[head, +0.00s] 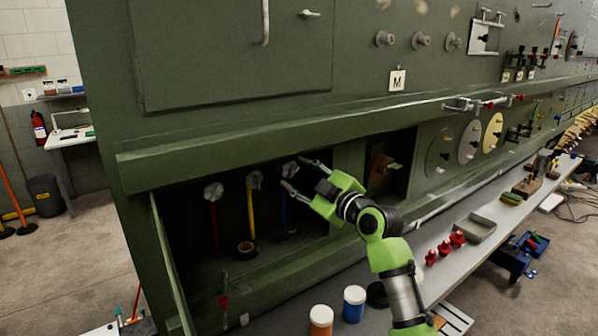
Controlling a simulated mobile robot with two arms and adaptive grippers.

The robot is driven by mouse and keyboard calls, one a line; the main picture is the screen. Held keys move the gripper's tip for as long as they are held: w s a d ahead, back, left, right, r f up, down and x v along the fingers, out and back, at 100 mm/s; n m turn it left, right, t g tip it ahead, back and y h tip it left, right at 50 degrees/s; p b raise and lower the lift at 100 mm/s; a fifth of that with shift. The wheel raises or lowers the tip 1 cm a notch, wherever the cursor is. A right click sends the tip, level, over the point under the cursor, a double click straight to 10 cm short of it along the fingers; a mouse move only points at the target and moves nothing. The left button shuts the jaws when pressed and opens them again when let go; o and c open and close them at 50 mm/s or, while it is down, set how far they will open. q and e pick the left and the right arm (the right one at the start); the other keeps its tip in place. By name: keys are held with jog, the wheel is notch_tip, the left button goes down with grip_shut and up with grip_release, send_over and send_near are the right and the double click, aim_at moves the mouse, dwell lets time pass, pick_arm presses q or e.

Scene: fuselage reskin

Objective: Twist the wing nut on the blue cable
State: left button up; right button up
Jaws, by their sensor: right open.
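The blue cable (283,210) hangs inside the dark recess of the green panel, the rightmost of three cables. Its wing nut (290,169) sits on a round silvery fitting at the cable's top. My right gripper (293,173) reaches in from the lower right with its fingers spread. In the picture its fingertips lie on either side of the wing nut, one above right and one below. I cannot tell whether they touch it or stand in front of it. My left gripper is not in view.
A red cable (213,225) and a yellow cable (251,213) hang left of the blue one, each under its own fitting. The recess edges and the green ledge (270,138) surround the opening. An orange jar (321,320) and a blue jar (354,303) stand below.

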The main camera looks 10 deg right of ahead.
jog(key=shift+w, duration=0.1)
jog(key=c, duration=1.1)
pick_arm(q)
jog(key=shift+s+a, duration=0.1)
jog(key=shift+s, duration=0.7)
